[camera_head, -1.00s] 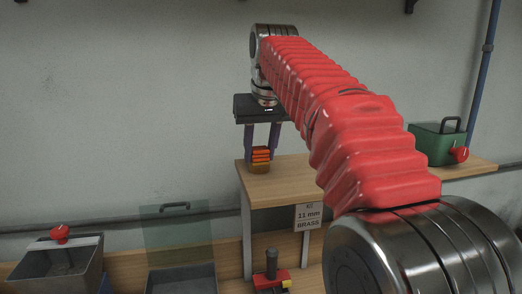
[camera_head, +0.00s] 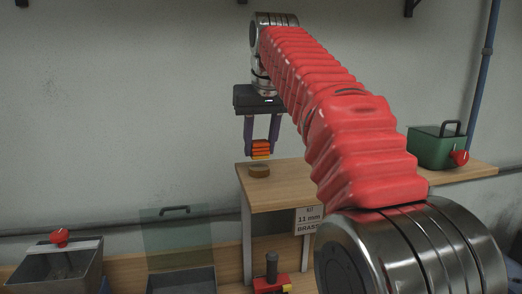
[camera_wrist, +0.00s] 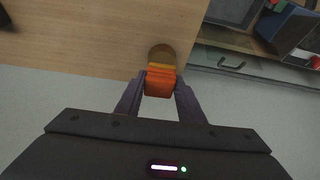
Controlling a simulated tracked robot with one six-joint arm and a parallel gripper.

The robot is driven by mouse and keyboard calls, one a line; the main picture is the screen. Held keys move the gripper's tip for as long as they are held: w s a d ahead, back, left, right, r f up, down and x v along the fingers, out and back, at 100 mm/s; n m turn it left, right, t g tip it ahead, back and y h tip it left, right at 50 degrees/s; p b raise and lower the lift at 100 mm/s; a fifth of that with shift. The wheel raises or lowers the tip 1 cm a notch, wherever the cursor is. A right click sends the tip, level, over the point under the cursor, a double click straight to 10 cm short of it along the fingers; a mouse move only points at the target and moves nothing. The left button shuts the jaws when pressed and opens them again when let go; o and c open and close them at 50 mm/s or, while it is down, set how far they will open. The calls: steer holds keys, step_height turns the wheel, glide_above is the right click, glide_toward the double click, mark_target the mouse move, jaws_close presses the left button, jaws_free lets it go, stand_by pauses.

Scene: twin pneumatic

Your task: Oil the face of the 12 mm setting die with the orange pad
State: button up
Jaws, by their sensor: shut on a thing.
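My gripper (camera_head: 261,150) is shut on the orange pad (camera_head: 261,147), a ribbed orange block with a yellowish lower end. It holds the pad above a small round brown tin (camera_head: 259,171) on the raised wooden shelf, with a gap between. In the wrist view the pad (camera_wrist: 160,84) is between both fingers and partly covers the round tin (camera_wrist: 161,52). A red device with a dark upright post (camera_head: 272,268) stands below, cut off by the frame edge. I cannot identify the 12 mm setting die in these views.
A sign reading "11 mm BRASS" (camera_head: 308,220) hangs on the raised shelf's front (camera_head: 285,190). A grey bin with a red knob (camera_head: 58,266) and a tray with a clear raised lid (camera_head: 178,238) are at lower left. A green box (camera_head: 430,150) stands at right.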

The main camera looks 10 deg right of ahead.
mark_target(258, 140)
steer(key=shift+r, duration=2.2)
steer(key=shift+s, duration=0.15)
